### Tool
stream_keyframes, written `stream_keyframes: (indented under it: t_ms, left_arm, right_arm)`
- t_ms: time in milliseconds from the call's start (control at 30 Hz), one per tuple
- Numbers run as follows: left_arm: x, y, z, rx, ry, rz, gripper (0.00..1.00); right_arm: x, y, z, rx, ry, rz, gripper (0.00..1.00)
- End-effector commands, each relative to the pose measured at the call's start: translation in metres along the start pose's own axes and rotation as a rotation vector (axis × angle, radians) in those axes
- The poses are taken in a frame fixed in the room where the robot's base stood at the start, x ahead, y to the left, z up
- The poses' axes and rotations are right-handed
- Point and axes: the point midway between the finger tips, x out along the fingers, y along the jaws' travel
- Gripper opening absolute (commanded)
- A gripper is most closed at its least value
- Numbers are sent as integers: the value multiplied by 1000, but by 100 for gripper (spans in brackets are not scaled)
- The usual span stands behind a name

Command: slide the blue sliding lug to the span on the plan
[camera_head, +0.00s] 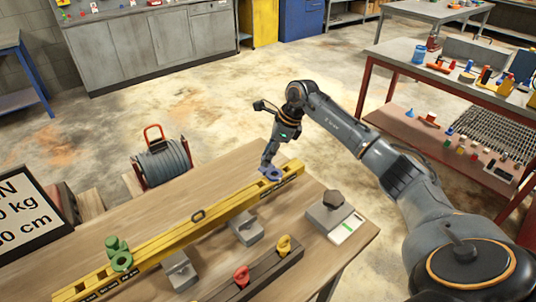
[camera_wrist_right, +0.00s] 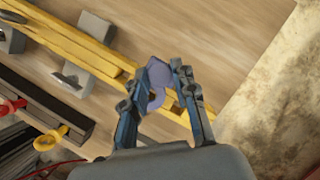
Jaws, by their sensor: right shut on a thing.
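The blue sliding lug (camera_head: 274,174) sits at the far right end of the long yellow beam (camera_head: 170,243). My right gripper (camera_head: 267,165) reaches down to it from above and is shut on it. In the right wrist view the lug (camera_wrist_right: 159,74) looks purple-blue, between the two fingers and partly hidden by them. A green lug (camera_head: 121,262) sits near the beam's left end. A board with large black print (camera_head: 27,215), cut off at the left edge, shows parts of a kg and a cm figure. My left gripper is not in view.
Grey blocks (camera_head: 246,229) stand along the beam's near side. A dark holder (camera_head: 262,270) carries a red (camera_head: 241,275) and a yellow hook (camera_head: 284,244). A grey box with a knob (camera_head: 329,214) is at the right. A cable reel (camera_head: 163,160) stands behind the table.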

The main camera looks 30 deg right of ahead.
Motion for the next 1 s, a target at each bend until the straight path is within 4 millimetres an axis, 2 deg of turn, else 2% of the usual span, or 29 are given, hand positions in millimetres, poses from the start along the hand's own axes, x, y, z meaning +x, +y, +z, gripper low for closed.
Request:
stream_keyframes:
  t_ms: [267, 600, 633, 700, 1000]
  left_arm:
    - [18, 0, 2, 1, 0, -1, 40]
    - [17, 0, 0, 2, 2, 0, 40]
    - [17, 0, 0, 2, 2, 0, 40]
    - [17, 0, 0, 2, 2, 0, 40]
    - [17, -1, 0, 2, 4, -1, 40]
  right_arm:
    - [-12, -30, -32, 3, 1, -4, 0]
    - [-15, -32, -34, 0, 0, -3, 0]
    - [-15, -32, -34, 0, 0, -3, 33]
    - [-15, -32, -34, 0, 0, -3, 48]
    - [-15, -32, -34, 0, 0, -2, 50]
